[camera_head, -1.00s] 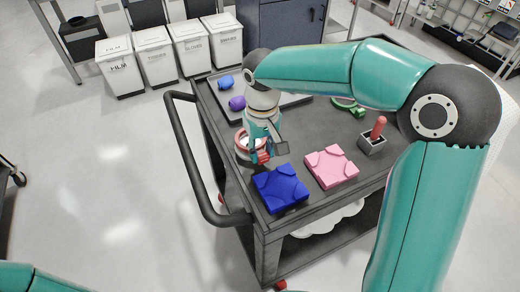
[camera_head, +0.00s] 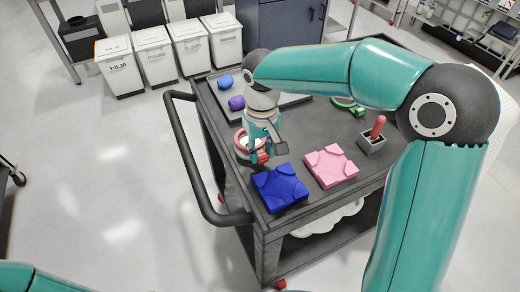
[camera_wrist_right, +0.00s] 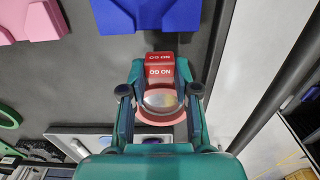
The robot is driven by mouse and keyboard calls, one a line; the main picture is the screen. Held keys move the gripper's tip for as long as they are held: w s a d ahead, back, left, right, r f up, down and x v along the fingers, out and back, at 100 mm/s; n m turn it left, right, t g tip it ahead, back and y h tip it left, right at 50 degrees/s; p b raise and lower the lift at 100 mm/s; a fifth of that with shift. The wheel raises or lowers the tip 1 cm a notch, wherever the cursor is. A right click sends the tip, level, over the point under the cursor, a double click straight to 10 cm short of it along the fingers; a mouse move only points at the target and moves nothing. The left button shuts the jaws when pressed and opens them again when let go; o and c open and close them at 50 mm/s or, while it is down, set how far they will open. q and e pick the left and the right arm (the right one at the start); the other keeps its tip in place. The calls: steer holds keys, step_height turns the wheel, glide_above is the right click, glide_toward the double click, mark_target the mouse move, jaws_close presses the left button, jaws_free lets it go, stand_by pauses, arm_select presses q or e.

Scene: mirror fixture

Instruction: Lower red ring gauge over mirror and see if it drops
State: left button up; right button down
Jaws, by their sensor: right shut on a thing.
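The red ring gauge (camera_head: 240,136) is a pinkish-red ring with a red block handle (camera_wrist_right: 160,68) lettered "GO" and "NO GO". My right gripper (camera_head: 260,146) is shut on it, a finger on each side, near the cart's left edge. In the right wrist view the ring (camera_wrist_right: 163,118) frames a pale shiny disc, the mirror (camera_wrist_right: 160,98). I cannot tell whether the ring sits around the mirror or is still above it. The mirror's mount is hidden. My left gripper is out of view; only part of that arm shows at the lower left.
A blue block (camera_head: 281,188) and a pink block (camera_head: 331,167) lie in front on the dark cart (camera_head: 318,122). A grey holder (camera_head: 372,145) with a red handle, a green item (camera_head: 348,106) and a tray (camera_head: 210,92) with blue and purple pieces stand farther back.

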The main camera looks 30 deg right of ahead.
steer(key=shift+f+b, duration=0.55)
steer(key=shift+f, duration=0.3)
stand_by(0.3)
steer(key=shift+r, duration=0.1)
stand_by(0.8)
steer(key=shift+r+p, duration=2.8)
steer(key=shift+r, duration=0.4)
steer(key=shift+f, duration=0.1)
